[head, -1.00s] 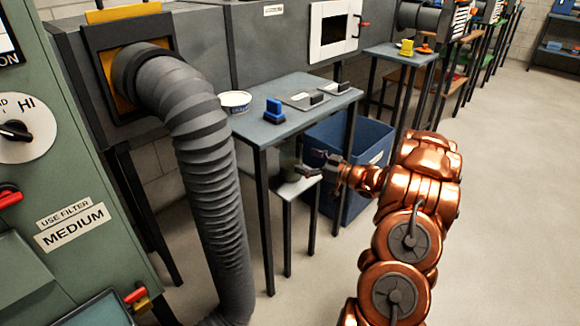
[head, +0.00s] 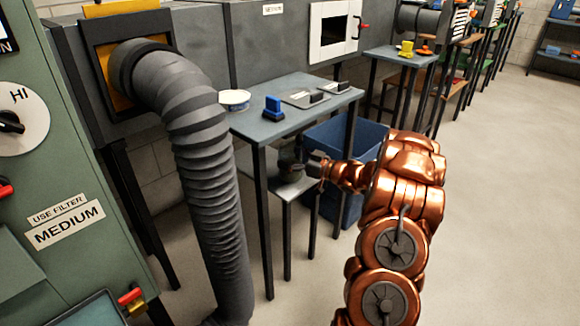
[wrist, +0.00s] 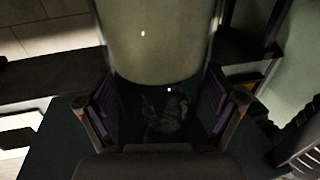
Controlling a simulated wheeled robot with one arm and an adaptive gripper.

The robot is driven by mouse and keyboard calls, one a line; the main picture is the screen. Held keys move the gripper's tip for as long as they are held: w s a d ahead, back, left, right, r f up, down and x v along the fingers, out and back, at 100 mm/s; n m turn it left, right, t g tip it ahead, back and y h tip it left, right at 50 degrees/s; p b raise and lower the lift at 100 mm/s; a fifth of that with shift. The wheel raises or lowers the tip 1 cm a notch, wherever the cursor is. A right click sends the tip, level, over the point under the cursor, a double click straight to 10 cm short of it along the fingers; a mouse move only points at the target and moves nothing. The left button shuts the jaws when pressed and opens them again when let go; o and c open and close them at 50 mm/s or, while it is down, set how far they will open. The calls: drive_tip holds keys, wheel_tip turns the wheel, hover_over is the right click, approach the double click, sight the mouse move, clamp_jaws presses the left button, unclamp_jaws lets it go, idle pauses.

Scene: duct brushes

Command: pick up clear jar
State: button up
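The clear jar shows in the wrist view (wrist: 160,45) as a wide, pale, see-through cylinder with a dark lower part. It stands between the spread fingers of my gripper (wrist: 162,105), which have purple inner pads. The fingers look open; I cannot tell whether either touches the jar.
A taller table (head: 256,131) stands behind, with a white tub (head: 235,99), a blue-handled brush (head: 273,108) and grey plates. Its leg is near my gripper. A blue bin (head: 352,206) stands behind my arm. A ribbed duct hose (head: 205,150) hangs left. Floor at right is clear.

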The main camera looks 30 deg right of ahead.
drive_tip(key=c, duration=0.9)
drive_tip(key=shift+o, duration=0.2)
drive_tip(key=shift+r+p, duration=0.4)
drive_tip(key=shift+r, duration=0.2)
wheel_tip(320, 180, up, 3)
drive_tip(key=shift+s+f+p, duration=0.1)
drive_tip(key=shift+p, duration=0.75)
drive_tip(key=s+a+r+p, duration=0.1)
drive_tip(key=s+a+p, duration=0.2)
drive_tip(key=s, duration=1.2)
drive_tip(key=shift+a+p, duration=0.3)
drive_tip(key=shift+a, duration=0.6)
